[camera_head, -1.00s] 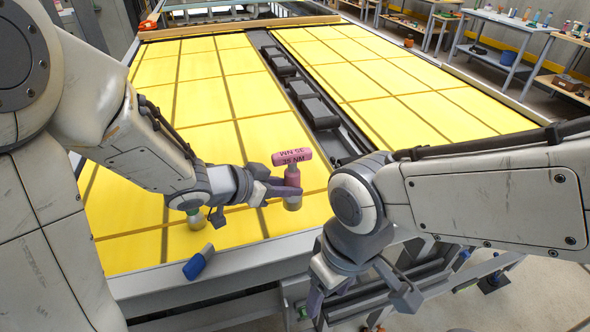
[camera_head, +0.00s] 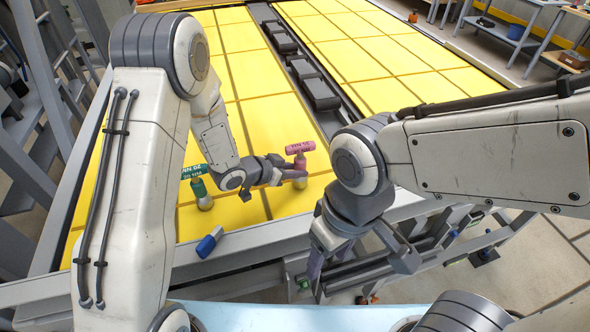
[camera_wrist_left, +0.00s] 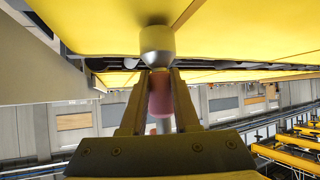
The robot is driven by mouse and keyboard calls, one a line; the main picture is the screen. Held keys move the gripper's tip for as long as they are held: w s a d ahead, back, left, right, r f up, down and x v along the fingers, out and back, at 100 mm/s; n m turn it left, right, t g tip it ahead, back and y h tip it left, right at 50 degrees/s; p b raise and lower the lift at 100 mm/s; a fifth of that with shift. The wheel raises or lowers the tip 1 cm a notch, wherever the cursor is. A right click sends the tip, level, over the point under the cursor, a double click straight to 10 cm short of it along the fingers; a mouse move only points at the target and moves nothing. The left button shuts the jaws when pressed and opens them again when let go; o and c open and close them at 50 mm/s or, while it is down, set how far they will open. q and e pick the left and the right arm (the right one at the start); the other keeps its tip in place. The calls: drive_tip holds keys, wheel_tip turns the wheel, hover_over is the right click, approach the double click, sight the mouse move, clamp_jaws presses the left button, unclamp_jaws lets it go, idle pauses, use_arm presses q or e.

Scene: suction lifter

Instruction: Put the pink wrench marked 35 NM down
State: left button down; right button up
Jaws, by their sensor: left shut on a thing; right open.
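The pink wrench (camera_head: 300,149), its label reading 35 NM, stands upright over the yellow panel near its front edge. In the left wrist view the pink grip (camera_wrist_left: 160,95) is between the fingers, and the silver socket end (camera_wrist_left: 157,42) is at the yellow surface. I cannot tell whether it touches. My right gripper (camera_head: 360,262) is open and empty, in front of the panel's front rail.
A blue object (camera_head: 208,242) lies at the front edge. A dark channel (camera_head: 315,92) splits the yellow panels (camera_head: 262,128). The panel behind the pink wrench is clear.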

use_arm(q)
drive_tip(key=shift+f, duration=0.35)
drive_tip(key=shift+f, duration=0.1)
drive_tip(key=shift+f, duration=0.15)
drive_tip(key=c, duration=0.7)
unclamp_jaws()
drive_tip(key=shift+o, duration=0.2)
